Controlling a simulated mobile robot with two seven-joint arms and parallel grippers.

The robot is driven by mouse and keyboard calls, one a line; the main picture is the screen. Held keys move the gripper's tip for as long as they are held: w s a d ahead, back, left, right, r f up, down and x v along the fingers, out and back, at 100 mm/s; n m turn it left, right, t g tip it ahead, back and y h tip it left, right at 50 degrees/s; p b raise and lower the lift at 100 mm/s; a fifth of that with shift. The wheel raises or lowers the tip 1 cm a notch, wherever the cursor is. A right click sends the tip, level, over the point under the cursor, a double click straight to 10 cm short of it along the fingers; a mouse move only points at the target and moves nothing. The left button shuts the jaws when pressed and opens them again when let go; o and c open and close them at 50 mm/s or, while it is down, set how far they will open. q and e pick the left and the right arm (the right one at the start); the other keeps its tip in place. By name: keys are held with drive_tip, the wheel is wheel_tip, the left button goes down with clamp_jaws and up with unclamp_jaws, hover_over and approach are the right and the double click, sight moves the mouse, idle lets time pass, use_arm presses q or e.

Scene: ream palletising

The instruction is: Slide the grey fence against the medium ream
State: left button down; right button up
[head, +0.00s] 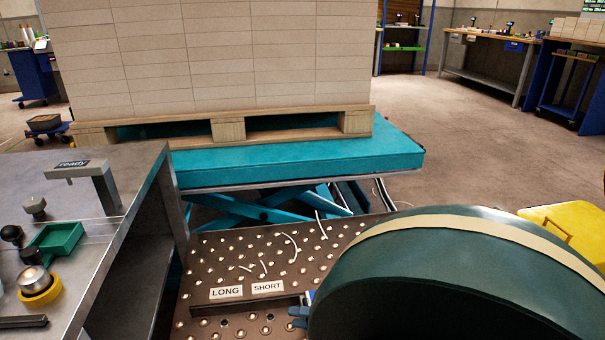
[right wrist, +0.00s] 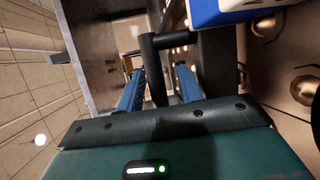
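A dark grey bar, which looks like the fence (head: 250,304), lies on the ball-studded table just below the LONG and SHORT labels. My right gripper (head: 300,312) is at its right end, mostly hidden by my arm. In the right wrist view, the blue fingers of this gripper (right wrist: 160,88) stand apart on either side of a dark upright post. A gap shows beside the post, and no firm grip is visible. A blue-and-white block (right wrist: 240,10) shows at the top; I cannot tell if it is the medium ream. My left gripper is out of view.
The ball table (head: 215,265) has free room left of my arm. A steel bench (head: 110,235) with a green tray (head: 57,240) stands at left. Behind, a teal lift table (head: 300,165) carries a pallet (head: 228,130) of stacked cartons. A yellow case (head: 570,225) is at right.

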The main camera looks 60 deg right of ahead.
drive_tip(key=shift+s, duration=0.1)
use_arm(q)
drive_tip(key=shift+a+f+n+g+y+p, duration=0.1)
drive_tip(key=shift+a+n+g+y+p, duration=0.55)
drive_tip(key=shift+p, duration=0.6)
use_arm(e)
drive_tip(key=v, duration=1.3)
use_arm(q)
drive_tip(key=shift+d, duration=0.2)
